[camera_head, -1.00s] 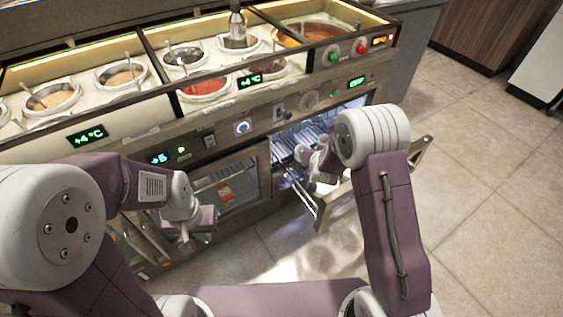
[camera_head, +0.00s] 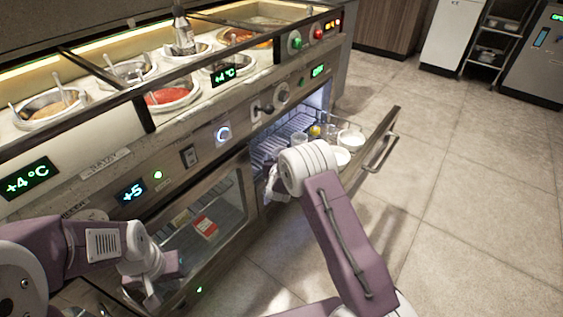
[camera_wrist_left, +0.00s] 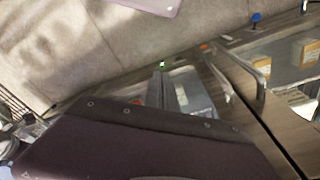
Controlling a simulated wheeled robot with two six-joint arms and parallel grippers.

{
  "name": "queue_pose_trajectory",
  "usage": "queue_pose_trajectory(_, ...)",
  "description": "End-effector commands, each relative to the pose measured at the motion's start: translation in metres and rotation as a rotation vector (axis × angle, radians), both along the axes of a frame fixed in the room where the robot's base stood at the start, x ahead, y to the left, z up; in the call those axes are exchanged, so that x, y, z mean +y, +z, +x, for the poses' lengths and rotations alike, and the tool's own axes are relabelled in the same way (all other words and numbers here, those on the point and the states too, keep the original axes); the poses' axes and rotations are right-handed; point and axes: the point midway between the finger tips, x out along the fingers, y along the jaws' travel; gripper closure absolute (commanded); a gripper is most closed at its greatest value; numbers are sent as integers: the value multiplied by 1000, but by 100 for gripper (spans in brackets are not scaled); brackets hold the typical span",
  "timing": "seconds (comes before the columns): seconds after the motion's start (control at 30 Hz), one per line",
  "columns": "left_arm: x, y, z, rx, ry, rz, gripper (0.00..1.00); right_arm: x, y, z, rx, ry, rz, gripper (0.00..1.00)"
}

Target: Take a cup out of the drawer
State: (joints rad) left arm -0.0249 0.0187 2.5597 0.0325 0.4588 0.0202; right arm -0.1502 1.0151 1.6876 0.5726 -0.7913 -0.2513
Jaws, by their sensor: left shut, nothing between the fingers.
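The drawer (camera_head: 385,130) is pulled out at the right of the counter in the head view. White cups (camera_head: 351,138) stand in it near its front, one of them (camera_head: 341,157) partly behind my right arm. A clear cup (camera_head: 299,141) stands further in, beside a small yellow item (camera_head: 315,131). My right gripper (camera_head: 271,190) is at the drawer's left side, mostly hidden by its own wrist, so its jaws cannot be made out. My left gripper (camera_head: 152,299) is shut and empty, low in front of the glass-door cabinet, well left of the drawer.
The glass cabinet door (camera_head: 205,228) with a red label is left of the drawer. Sauce wells (camera_head: 166,96) line the counter above. A wire rack (camera_head: 292,130) is inside the lit cabinet. The tiled floor (camera_head: 470,210) to the right is clear.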

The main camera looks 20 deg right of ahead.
Motion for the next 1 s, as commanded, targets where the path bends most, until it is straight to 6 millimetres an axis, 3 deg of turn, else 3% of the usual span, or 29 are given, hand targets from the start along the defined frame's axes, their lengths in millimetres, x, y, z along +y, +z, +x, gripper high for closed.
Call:
queue_pose_trajectory(0.03,0,-19,0,1,0,0,100,-5,-13,9,-3,-3,1,14)
queue_pose_trajectory(0.1,0,-27,0,1,0,0,100,-9,-16,21,-3,-3,0,14)
queue_pose_trajectory(0.23,0,-31,0,1,0,0,100,-12,-18,33,-1,0,1,14)
queue_pose_trajectory(0.43,0,-29,0,1,0,0,100,-12,-15,34,0,1,0,14)
queue_pose_trajectory(0.47,0,-29,0,0,0,0,100,-12,-15,34,0,1,0,17)
queue_pose_trajectory(0.7,0,-29,0,0,0,0,100,-12,-15,34,0,1,0,82)
queue_pose_trajectory(1.0,0,-24,0,1,0,0,100,-12,-8,34,-1,1,0,82)
